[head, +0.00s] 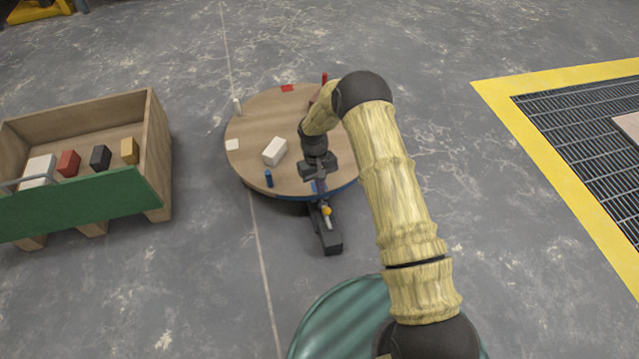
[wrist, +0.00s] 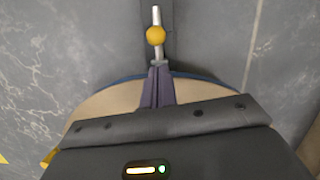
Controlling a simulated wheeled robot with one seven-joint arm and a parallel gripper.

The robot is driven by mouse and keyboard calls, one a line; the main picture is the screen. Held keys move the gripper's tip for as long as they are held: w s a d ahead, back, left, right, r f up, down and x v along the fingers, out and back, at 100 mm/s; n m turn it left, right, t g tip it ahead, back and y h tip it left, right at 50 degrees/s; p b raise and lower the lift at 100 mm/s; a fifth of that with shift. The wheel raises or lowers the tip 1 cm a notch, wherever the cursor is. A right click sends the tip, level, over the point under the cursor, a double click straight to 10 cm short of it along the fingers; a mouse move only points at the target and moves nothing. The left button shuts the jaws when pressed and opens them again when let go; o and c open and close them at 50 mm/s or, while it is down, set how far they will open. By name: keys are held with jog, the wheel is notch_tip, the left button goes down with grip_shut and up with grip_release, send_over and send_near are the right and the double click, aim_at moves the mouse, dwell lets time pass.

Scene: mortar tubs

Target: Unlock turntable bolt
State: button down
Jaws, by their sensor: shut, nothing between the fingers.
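The round wooden turntable (head: 255,125) stands on the floor in the middle of the head view; its edge (wrist: 105,100) also shows in the wrist view. A dark bracket (head: 330,240) at its near edge carries the bolt, a silver rod with a yellow ball knob (head: 327,211). In the wrist view the knob (wrist: 155,36) sits on the rod, straight ahead of my fingertips. My gripper (head: 319,188) points down over the turntable's near edge. Its fingers (wrist: 158,72) are shut together and empty, near the rod's turntable end. I cannot tell whether they touch it.
On the turntable are a white block (head: 275,151), a blue peg (head: 268,178), a white peg (head: 238,106) and a red peg (head: 324,78). A wooden crate (head: 157,140) with several blocks stands left. A yellow-edged grate (head: 580,110) lies right. Floor between is clear.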

jog(key=b+x, duration=0.2)
jog(key=x, duration=0.4)
jog(key=shift+b, duration=0.4)
jog(key=shift+r, duration=0.1)
